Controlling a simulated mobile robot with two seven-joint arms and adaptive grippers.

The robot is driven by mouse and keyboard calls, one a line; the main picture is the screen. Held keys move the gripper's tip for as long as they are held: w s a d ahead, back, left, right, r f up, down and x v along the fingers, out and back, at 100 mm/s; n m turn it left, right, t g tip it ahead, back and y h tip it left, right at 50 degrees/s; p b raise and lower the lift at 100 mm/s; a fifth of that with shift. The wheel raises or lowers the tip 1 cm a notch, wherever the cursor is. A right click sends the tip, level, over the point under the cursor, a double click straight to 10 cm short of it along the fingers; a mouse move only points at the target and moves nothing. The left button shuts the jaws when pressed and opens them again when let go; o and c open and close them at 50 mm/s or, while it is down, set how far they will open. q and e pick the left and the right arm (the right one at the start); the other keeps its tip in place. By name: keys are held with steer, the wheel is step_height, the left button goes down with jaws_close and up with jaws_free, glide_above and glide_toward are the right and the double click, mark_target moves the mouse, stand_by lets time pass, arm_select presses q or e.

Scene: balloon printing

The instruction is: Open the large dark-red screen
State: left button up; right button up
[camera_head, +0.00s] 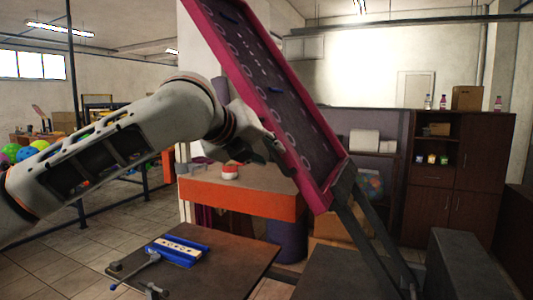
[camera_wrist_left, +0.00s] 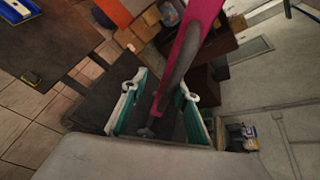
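The large dark-red screen (camera_head: 238,72) is raised and steeply tilted in the head view, its magenta-red frame around a dark panel with rows of round marks. Its lower end meets a dark hinged support (camera_head: 357,205). My left gripper (camera_head: 268,146) is at the frame's left edge, partly hidden by its own wrist. In the left wrist view, the teal fingers of my left gripper (camera_wrist_left: 160,92) are spread apart. The red frame (camera_wrist_left: 200,28) and a dark bar (camera_wrist_left: 178,70) along it reach between them, with gaps visible at both sides. My right gripper is not in view.
A dark table (camera_head: 225,258) holds a blue tray (camera_head: 204,249) with a pale strip. An orange-fronted table (camera_head: 238,199) stands behind the screen. A brown cabinet (camera_head: 482,175) is at the right, and colourful balloons (camera_head: 24,152) are at the far left.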

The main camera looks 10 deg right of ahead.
arm_select(q)
steer(key=v, duration=1.2)
